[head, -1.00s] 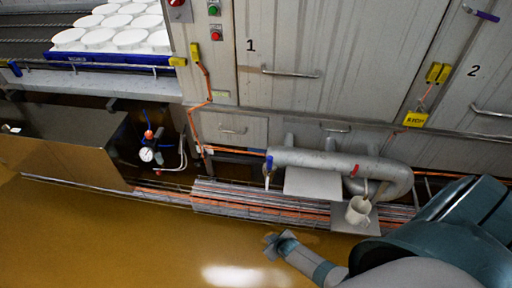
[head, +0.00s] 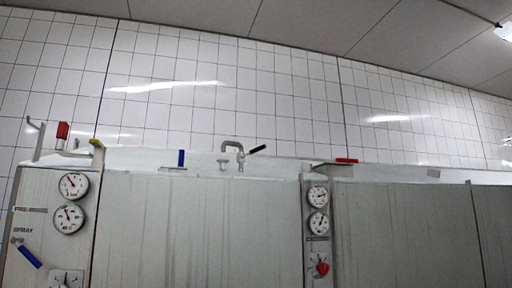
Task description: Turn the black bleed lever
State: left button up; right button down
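A black lever (head: 257,149) shows in the head view near the middle. It sits at the end of a small grey bent pipe (head: 232,146) on top of the cabinets. The lever tilts up to the right. Neither of my grippers is in the head view now.
Other handles stand along the cabinet top: a blue one (head: 181,158), a red one (head: 346,160) and an upright red one (head: 62,130). A blue lever (head: 30,257) and gauges (head: 74,186) are on the left panel. More gauges (head: 318,196) and a red knob (head: 322,268) are on the middle panel. White tiled wall (head: 300,90) stands behind.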

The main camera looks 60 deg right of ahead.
aim_at(254, 150)
jog(key=l+z, duration=0.15)
jog(key=z, duration=0.25)
jog(key=i+l+z, duration=0.1)
jog(key=z, duration=0.3)
jog(key=l+z, duration=0.1)
jog(key=z, duration=0.3)
jog(key=i+z, duration=0.15)
jog(key=z, duration=0.3)
